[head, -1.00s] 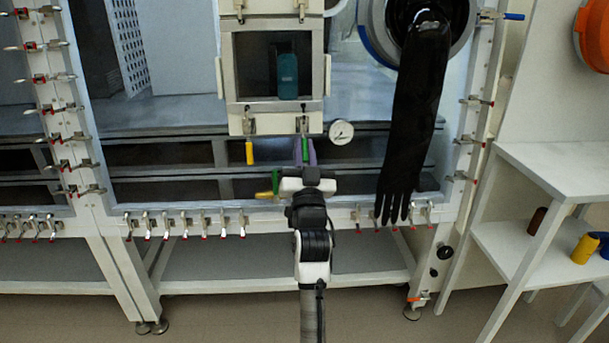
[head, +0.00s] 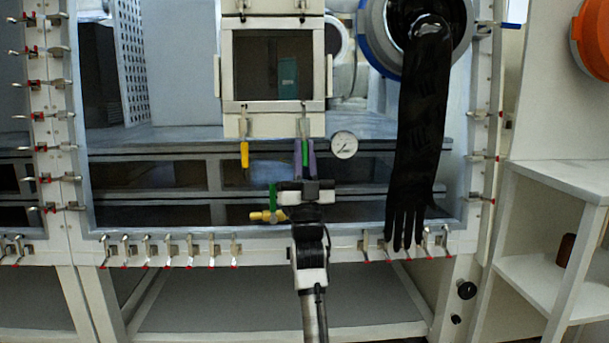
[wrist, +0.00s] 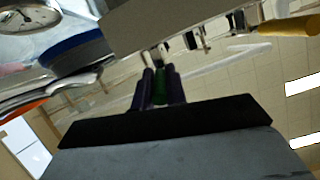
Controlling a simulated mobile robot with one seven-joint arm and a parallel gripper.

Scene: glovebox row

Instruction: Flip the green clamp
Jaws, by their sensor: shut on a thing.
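The green clamp (head: 304,152) hangs by its metal part from the lower edge of the antechamber door, right of the yellow clamp. My gripper (head: 305,160) is just below the door, with its purple fingers on both sides of the green handle. In the wrist view the fingers (wrist: 159,88) are shut around the green clamp's handle (wrist: 160,90), which shows as a narrow strip between them. The handle points down. Part of the handle is hidden by the fingers.
A yellow clamp (head: 244,154) hangs to the left, and a round gauge (head: 343,145) sits close to the right. A black glove (head: 420,130) hangs further right. A brass valve with a green lever (head: 272,205) is left of my wrist.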

